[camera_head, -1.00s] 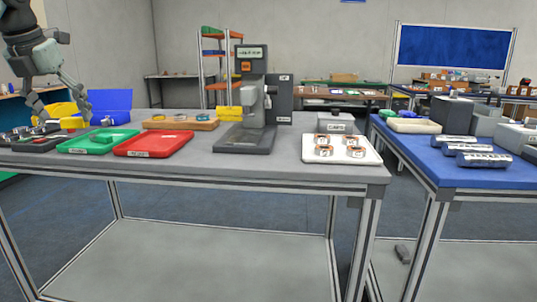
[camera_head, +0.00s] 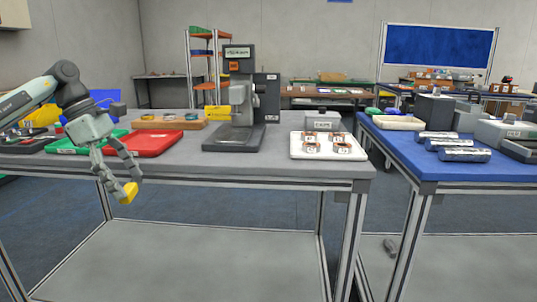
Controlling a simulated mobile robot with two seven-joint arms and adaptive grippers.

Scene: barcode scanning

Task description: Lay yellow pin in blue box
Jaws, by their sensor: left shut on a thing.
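My left gripper (camera_head: 123,188) is shut on the yellow pin (camera_head: 129,194). It holds the pin in front of the near edge of the grey table, at the left of the view. Only a small part of the pin shows between the fingertips. The blue box (camera_head: 103,96) is at the back left of the table, behind my left arm, which hides most of it. My right gripper is not in view.
A green tray (camera_head: 118,134) and a red tray (camera_head: 160,142) lie on the grey table (camera_head: 240,168) behind the gripper. A dark machine (camera_head: 238,100) and a white tray (camera_head: 350,152) stand further right. A blue-topped table (camera_head: 430,176) is at the right.

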